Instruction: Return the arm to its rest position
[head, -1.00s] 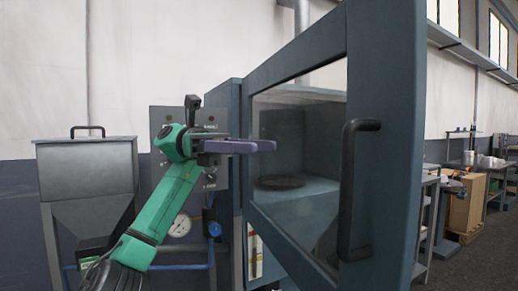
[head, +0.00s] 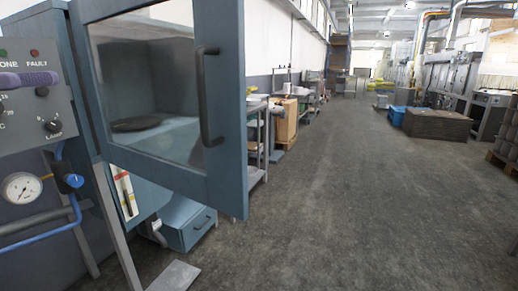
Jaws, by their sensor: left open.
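My left gripper (head: 48,79) shows only as its purple fingers at the left edge of the head view; my arm behind them is out of the picture. It is open, with nothing seen in it, and shows in front of the grey control panel (head: 38,118). It is left of the blue-grey cabinet and its open door (head: 228,150). A dark round flat thing (head: 136,124) lies on the cabinet floor, seen through the door's window. My right gripper is not in view.
The open door, with its dark handle (head: 204,100), stands out into the room. A pressure gauge (head: 20,188) and blue pipe sit below the panel. Workbenches line the wall behind the door. The grey floor (head: 340,210) to the right is wide and clear. Dark stacked blocks (head: 436,125) stand far right.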

